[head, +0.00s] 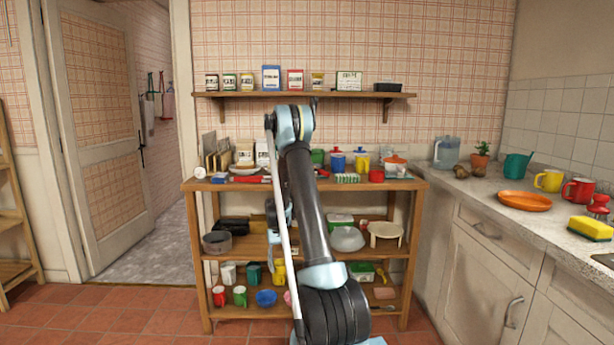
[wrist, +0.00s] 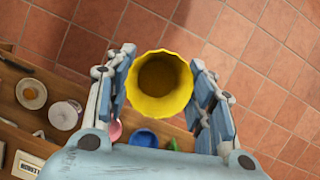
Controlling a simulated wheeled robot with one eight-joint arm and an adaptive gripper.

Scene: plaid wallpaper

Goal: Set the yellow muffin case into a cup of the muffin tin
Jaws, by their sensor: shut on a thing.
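The yellow muffin case (wrist: 160,85) is a fluted, open cup, seen from above in the wrist view. My gripper (wrist: 163,92) has one finger on each side of it and is shut on it, holding it over the floor in front of the shelf unit. The case's open mouth faces the camera. In the head view my arm hides most of the gripper, and I cannot make out the case for sure. I cannot pick out the muffin tin with certainty in either view.
A crowded wooden shelf unit (head: 232,312) stands behind my arm, with mugs and a blue bowl (head: 266,298) on its bottom shelf. A wall shelf (head: 330,95) hangs above. A counter (head: 490,195) with an orange plate (head: 524,202) is at the right. Tiled floor is clear at the left.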

